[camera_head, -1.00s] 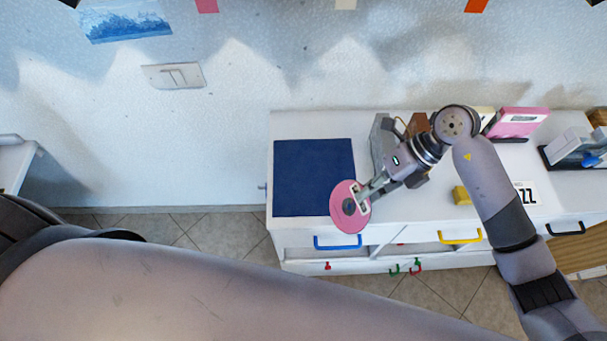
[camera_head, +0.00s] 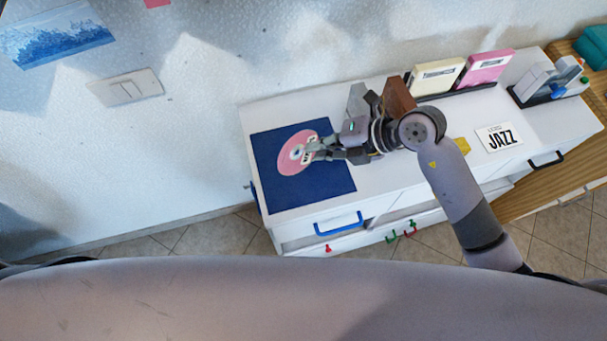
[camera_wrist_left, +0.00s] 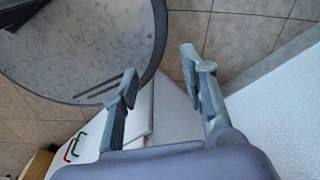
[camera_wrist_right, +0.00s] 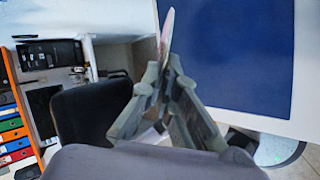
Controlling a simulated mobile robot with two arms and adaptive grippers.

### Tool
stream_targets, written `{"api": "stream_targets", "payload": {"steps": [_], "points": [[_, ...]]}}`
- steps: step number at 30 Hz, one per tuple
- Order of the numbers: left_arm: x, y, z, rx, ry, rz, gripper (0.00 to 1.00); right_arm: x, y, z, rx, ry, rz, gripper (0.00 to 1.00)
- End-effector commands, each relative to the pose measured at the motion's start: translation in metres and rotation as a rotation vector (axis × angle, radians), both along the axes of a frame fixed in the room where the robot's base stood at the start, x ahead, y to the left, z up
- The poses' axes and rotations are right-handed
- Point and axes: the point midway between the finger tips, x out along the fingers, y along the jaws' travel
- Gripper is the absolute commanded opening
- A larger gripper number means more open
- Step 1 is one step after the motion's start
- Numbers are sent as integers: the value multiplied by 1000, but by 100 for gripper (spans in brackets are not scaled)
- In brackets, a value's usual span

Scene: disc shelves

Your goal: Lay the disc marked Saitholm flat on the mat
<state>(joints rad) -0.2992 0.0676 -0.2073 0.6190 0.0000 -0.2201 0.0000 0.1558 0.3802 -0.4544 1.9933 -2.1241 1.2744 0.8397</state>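A pink disc (camera_head: 291,157) with a pale centre shows over the dark blue mat (camera_head: 325,190) in the head view. My right gripper (camera_head: 311,149) is shut on its right edge. A white patch with dark marks lies by the fingers, too small to read. In the right wrist view the disc (camera_wrist_right: 166,35) is a thin, nearly edge-on sliver between the fingertips (camera_wrist_right: 167,75), with the mat (camera_wrist_right: 235,50) to its right. It seems held tilted; I cannot tell whether it touches the mat. My left gripper (camera_wrist_left: 163,72) is open and empty, away from the mat.
The white cabinet top (camera_head: 400,175) bears a JAZZ card (camera_head: 498,137), a yellow block (camera_head: 461,146), a cream case (camera_head: 437,76) and a pink case (camera_head: 485,67) at the back. A blue handle (camera_head: 338,225) is on the front. The mat's left and front parts are clear.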

Motion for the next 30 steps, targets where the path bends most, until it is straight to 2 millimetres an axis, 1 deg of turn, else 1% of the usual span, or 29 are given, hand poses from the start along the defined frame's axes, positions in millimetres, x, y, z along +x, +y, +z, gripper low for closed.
{"api": "stream_targets", "payload": {"steps": [1,4,10,14,20,28,30], "points": [[0,4,-17,5,0,-1,40,0,0,-17,1,0,0,0],[0,11,-31,13,0,0,40,0,0,-31,0,-1,-1,0],[0,15,-40,18,0,4,40,0,0,-49,-1,2,0,0],[0,15,-42,18,-1,5,40,0,0,-52,0,0,1,0],[0,15,-41,17,-1,5,40,0,0,-52,0,0,1,0],[0,11,-41,14,-1,5,40,0,0,-52,0,1,1,18],[0,11,-41,13,-1,5,40,0,0,-52,0,1,1,18]]}}
